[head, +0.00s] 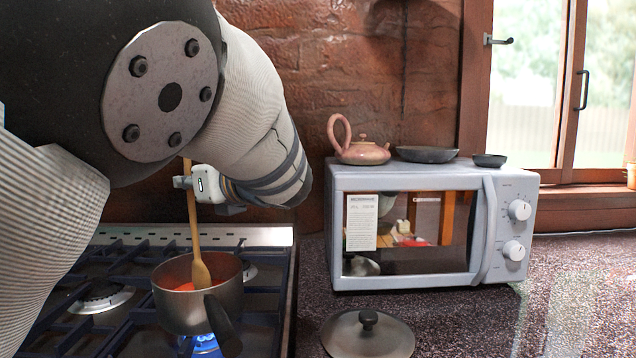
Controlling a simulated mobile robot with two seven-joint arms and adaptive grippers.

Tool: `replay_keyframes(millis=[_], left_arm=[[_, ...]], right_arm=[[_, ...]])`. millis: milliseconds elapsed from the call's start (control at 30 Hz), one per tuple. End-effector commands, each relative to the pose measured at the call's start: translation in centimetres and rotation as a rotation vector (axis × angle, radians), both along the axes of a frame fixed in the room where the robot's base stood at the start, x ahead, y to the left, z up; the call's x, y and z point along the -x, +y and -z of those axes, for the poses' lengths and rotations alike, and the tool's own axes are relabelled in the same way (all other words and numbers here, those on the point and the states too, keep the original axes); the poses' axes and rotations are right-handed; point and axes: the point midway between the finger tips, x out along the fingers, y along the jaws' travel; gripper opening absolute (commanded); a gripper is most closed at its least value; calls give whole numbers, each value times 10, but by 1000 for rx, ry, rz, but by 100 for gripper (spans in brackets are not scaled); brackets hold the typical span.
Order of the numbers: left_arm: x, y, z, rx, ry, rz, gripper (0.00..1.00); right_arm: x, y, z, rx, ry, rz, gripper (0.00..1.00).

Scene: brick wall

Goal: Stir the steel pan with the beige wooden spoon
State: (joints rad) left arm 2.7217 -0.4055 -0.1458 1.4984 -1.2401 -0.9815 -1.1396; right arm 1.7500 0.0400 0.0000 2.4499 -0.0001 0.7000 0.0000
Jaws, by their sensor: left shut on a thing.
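The steel pan (190,310) stands on a lit burner of the stove, with a dark handle pointing toward the front. Red sauce (186,286) shows inside it. My left gripper (186,182) is shut on the upper part of the beige wooden spoon (194,228). The spoon is nearly upright, and its wide end is inside the pan near the right wall. Whether its tip touches the pan's bottom cannot be seen. My left arm hides part of the gripper and the wall behind. My right gripper is not in view.
A blue flame (204,346) burns under the pan. A pan lid (367,334) lies on the speckled counter (470,318) to the right. A microwave (432,226) stands behind it, with a pink teapot (362,152) and two dark dishes on top. The counter's right side is clear.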

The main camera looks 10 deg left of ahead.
Motion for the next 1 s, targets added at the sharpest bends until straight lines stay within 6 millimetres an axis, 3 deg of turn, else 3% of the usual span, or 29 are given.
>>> replay_keyframes(millis=[600,1000], left_arm=[[0,2,-66,0,-5,0,0],[0,2,-77,0,-1,1,0]], right_arm=[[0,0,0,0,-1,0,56],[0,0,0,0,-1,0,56]])
